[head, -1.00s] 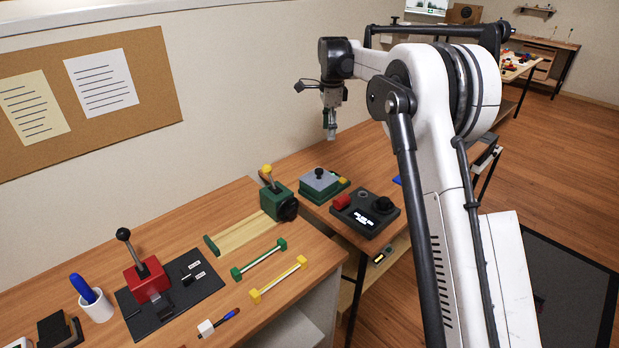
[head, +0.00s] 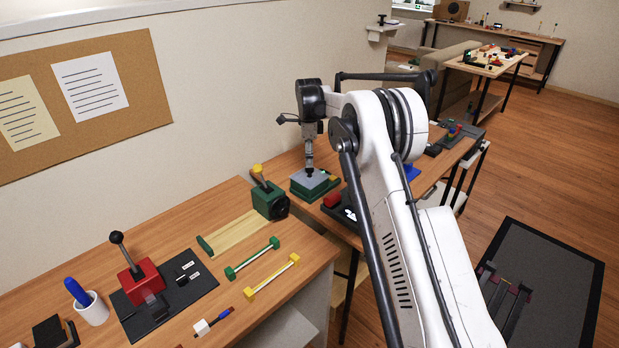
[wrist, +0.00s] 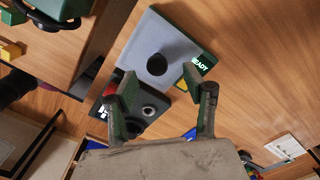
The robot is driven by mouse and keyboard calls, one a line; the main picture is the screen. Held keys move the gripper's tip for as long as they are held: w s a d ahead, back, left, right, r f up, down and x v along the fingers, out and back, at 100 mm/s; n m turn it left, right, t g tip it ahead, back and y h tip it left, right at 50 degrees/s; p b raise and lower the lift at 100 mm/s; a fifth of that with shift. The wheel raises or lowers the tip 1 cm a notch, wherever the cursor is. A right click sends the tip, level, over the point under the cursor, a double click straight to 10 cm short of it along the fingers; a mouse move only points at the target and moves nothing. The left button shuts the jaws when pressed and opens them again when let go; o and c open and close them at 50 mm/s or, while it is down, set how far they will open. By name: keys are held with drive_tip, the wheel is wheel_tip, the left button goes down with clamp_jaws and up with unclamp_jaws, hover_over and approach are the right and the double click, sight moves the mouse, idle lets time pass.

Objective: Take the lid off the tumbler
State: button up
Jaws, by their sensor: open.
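A green box-shaped unit (head: 298,193) with a flat grey lid (head: 318,182) on top stands on the wooden bench; I take it to be the tumbler. In the wrist view the grey lid (wrist: 180,45) has a round black knob (wrist: 157,64) in its middle, and the green side (wrist: 203,62) reads "READY". My gripper (head: 309,166) points down over the lid. In the wrist view my gripper (wrist: 160,84) is open and empty, its two fingers spread to either side below the knob in the picture. How high the fingertips are above the knob is hard to tell.
A green vise-like block with a yellow-tipped lever (head: 268,196) stands to the left. A red lever box (head: 140,280) is further left. The wall runs behind the bench.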

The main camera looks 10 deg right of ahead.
sight(309, 170)
drive_tip(key=shift+s+f+p, duration=0.15)
drive_tip(key=shift+f, duration=1.25)
drive_tip(key=shift+s+f+p, duration=0.1)
drive_tip(key=shift+f+p, duration=0.05)
drive_tip(key=shift+f, duration=1.25)
clamp_jaws()
